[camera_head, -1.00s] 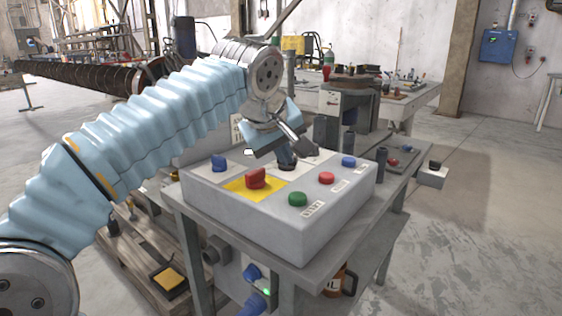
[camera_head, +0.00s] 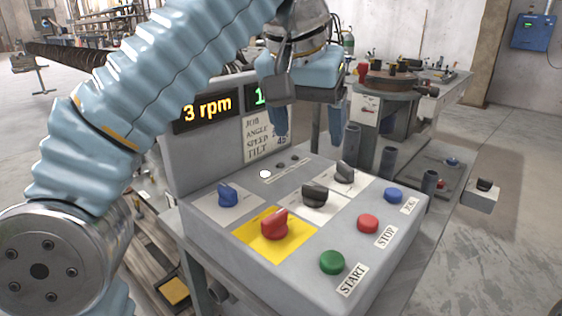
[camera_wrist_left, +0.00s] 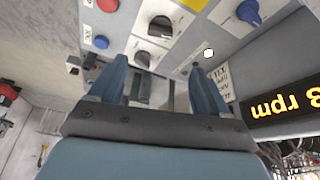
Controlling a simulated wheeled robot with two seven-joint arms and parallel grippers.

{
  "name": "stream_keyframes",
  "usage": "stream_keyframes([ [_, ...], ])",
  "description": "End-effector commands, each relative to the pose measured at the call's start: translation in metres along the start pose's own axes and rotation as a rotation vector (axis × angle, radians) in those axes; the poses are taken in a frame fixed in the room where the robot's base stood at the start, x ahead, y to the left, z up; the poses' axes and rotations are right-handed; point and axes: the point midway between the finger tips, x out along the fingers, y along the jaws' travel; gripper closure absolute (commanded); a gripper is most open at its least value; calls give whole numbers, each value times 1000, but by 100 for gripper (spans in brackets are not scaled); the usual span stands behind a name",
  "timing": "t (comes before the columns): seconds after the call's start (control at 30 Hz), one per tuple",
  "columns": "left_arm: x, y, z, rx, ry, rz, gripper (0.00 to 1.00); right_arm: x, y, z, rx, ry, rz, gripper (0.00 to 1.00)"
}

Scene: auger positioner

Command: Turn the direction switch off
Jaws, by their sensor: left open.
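The grey control box (camera_head: 290,270) carries two black rotary switches. The front one (camera_head: 315,193) sits mid-panel; the rear one (camera_head: 345,171) is farther back. Their labels are too small to read, so I cannot tell which is the direction switch. My left gripper (camera_head: 308,122) is open and empty above the back of the box, fingers pointing down and apart from the switches. In the left wrist view, the rear switch (camera_wrist_left: 143,58) shows between the fingers of the gripper (camera_wrist_left: 158,74), and the front switch (camera_wrist_left: 160,27) lies beyond it. My right gripper is not seen.
A red knob (camera_head: 274,222) on yellow and a blue knob (camera_head: 228,195) share the panel. Green (camera_head: 332,262), red (camera_head: 368,223) and blue (camera_head: 393,195) buttons line its right side. The upright display (camera_head: 207,106) reads 3 rpm. Dark posts (camera_head: 352,142) stand behind the box.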

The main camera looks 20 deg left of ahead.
Motion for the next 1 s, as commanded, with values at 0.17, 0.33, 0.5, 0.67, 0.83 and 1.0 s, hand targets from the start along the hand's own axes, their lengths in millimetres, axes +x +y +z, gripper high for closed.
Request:
stream_keyframes([
  [0.17, 18, 1, 1, 15, -5, -3, 23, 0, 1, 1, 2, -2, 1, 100],
  [0.33, 60, 1, 3, 11, -7, -3, 23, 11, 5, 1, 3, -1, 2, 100],
  [0.5, 98, 1, 3, 11, -6, -2, 23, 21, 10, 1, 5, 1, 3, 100],
  [0.67, 123, 1, 2, 10, -5, -1, 23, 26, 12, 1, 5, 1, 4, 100],
  [0.83, 135, 2, 1, 11, -3, 0, 23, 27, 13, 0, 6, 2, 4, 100],
  [1.0, 137, 2, 1, 10, -2, 0, 23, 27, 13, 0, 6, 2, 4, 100],
])
